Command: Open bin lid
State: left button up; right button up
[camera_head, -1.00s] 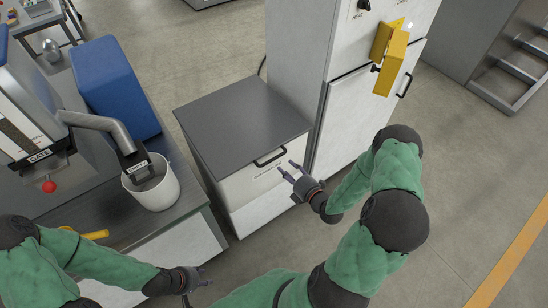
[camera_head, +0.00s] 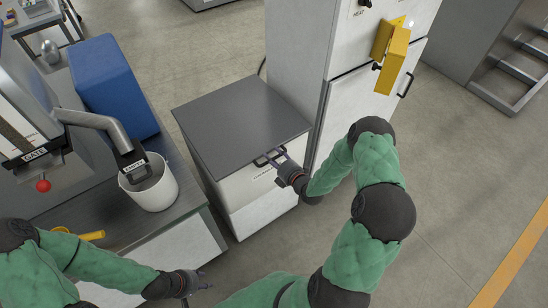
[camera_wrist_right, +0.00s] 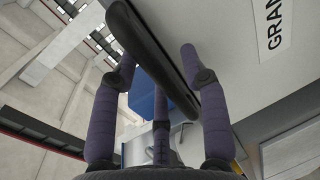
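The bin (camera_head: 250,190) is a white cabinet with a flat grey lid (camera_head: 240,115) on top, and the lid lies closed. A black bar handle (camera_head: 262,163) sits on its front just below the lid edge. My right gripper (camera_head: 271,157) is at this handle. In the right wrist view, the black handle (camera_wrist_right: 150,45) runs between the spread fingers of my right gripper (camera_wrist_right: 158,60), which look open around it; whether they touch it is unclear. My left gripper (camera_head: 203,281) is low in the head view, away from the bin; its finger opening is too small to judge.
A tall white cabinet (camera_head: 345,130) with a yellow bracket (camera_head: 392,60) stands right of the bin. Left is a counter with a white bucket (camera_head: 150,187) under a metal spout, a blue box (camera_head: 115,85) and a yellow-handled tool (camera_head: 90,235). Floor right of my right arm is clear.

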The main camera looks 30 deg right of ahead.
grip_shut()
